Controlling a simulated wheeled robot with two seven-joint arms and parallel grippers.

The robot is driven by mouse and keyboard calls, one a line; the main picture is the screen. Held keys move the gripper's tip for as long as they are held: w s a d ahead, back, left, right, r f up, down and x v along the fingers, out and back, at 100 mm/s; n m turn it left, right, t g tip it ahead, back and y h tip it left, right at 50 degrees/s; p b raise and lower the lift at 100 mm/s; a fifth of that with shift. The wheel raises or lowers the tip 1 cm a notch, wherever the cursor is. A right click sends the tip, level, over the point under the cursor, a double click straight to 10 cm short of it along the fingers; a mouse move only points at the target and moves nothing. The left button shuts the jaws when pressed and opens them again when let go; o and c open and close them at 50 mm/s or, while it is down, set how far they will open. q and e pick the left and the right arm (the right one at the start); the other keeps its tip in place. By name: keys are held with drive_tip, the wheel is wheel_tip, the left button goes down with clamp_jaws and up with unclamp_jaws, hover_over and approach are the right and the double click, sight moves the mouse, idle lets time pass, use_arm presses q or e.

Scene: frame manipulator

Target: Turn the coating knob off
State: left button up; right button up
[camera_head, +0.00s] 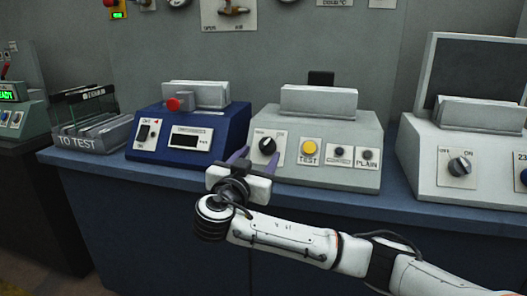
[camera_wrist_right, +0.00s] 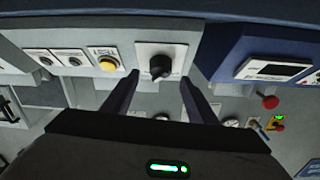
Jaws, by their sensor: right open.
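A black rotary knob (camera_head: 267,145) sits on a white plate on the pale grey-green middle machine (camera_head: 340,125). Its label is too small to read surely. The same knob (camera_wrist_right: 160,66) shows in the right wrist view, roughly centred between my fingers. My right gripper (camera_head: 254,161) is open and empty, just in front of that plate, with its dark fingers pointing at the machine; they also show in the wrist view (camera_wrist_right: 159,80). Another knob (camera_head: 459,167), with OFF and ON markings, is on the white machine at the right. My left gripper is out of view.
Beside the knob are a yellow TEST button (camera_head: 309,147) and a PLAIN button (camera_head: 367,154). A blue machine (camera_head: 225,130) with a red button (camera_head: 173,104) stands to the left. A grey TO TEST rack (camera_head: 92,134) is further left. The blue bench (camera_head: 330,196) has a narrow free front strip.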

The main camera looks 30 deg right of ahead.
sight(266, 148)
drive_tip(key=shift+x, duration=2.25)
drive_tip(key=shift+c, duration=0.5)
drive_tip(key=c, duration=1)
drive_tip(key=shift+o, duration=0.2)
drive_tip(key=shift+f, duration=0.1)
